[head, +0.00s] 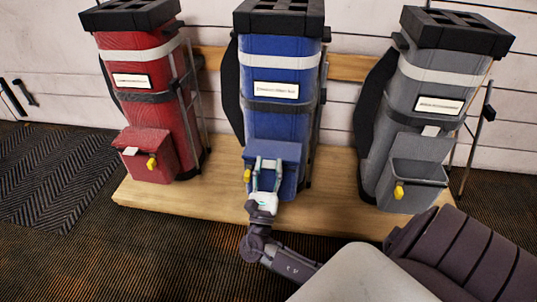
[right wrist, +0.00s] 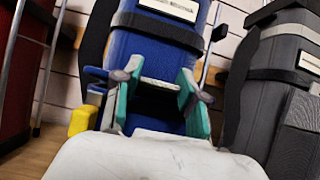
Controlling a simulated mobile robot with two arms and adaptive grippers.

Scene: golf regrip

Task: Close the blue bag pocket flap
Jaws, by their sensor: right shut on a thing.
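The blue bag (head: 272,125) stands upright in the middle of a wooden platform. Its blue pocket (head: 288,182) is low on the front, with the pocket flap (head: 290,151) slanting over its top. How fully the flap meets the pocket is hidden by the gripper. My right gripper (head: 266,161) is at the pocket front, shut on the flap's pale edge tab. In the right wrist view the tab (right wrist: 160,84) lies between the green finger pads. A yellow piece (head: 248,175) sits at the pocket's left side. My left gripper is not in view.
A red bag (head: 158,80) stands left and a grey bag (head: 432,80) right on the wooden platform (head: 330,205). The grey pocket (head: 415,188) gapes open. A white wall (head: 215,30) is behind. Carpet (head: 150,250) lies in front.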

